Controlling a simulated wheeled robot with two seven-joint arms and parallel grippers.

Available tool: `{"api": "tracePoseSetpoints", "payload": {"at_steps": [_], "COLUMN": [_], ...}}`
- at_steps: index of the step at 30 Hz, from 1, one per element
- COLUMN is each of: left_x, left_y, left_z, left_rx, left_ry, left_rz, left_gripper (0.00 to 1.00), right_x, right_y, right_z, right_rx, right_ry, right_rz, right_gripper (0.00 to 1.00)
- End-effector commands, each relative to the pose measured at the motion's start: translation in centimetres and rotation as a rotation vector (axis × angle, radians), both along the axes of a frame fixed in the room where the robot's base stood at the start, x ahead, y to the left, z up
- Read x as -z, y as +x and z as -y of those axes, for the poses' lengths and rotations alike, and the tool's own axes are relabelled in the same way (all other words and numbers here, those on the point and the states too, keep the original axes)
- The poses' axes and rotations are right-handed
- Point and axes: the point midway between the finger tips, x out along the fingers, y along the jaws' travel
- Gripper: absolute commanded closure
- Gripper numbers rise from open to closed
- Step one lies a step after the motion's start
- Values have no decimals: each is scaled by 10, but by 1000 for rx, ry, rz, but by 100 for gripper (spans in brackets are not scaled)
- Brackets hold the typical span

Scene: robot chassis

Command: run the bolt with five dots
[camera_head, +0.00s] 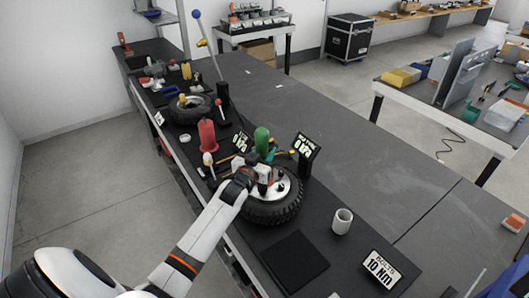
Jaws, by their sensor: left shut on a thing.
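A wheel with a black tyre (285,213) and a pale metal hub (290,192) lies flat on the dark bench. My left arm reaches in from the lower left, and my left gripper (262,181) is over the hub's left side. It is shut on a dark tool (263,189) that stands roughly upright over the hub; the gripper hides much of it. Whether the tool touches a bolt cannot be told. A small dark bolt (281,187) shows on the hub, but no dots can be made out. My right gripper is out of view.
A white cup (342,221), a black mat (295,262) and a "BOLTS 10 Nm" sign (382,270) stand near the wheel. Green (262,140) and red (207,135) cylinders and another sign (304,148) are behind. Another wheel (190,109) lies farther back.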

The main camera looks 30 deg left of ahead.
Motion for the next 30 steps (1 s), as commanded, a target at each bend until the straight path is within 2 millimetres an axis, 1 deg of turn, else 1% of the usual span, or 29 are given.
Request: {"api": "tracePoseSetpoints", "payload": {"at_steps": [1, 5, 15, 18, 30], "left_x": [6, -2, -46, -54, -54], "left_y": [-1, -1, 0, 0, 0], "left_z": [1, 1, 1, 0, 1], "left_rx": [0, 0, 0, 0, 4], "left_ry": [-5, -5, -2, -1, 0], "left_rz": [-13, -14, -4, -3, 1], "left_gripper": [92, 92, 92, 92, 92], "right_x": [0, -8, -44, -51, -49], "right_y": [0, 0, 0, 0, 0], "right_z": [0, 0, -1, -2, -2], "right_rx": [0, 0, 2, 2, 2], "right_ry": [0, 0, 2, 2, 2], "right_rz": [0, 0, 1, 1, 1], "right_gripper": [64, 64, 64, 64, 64]}}
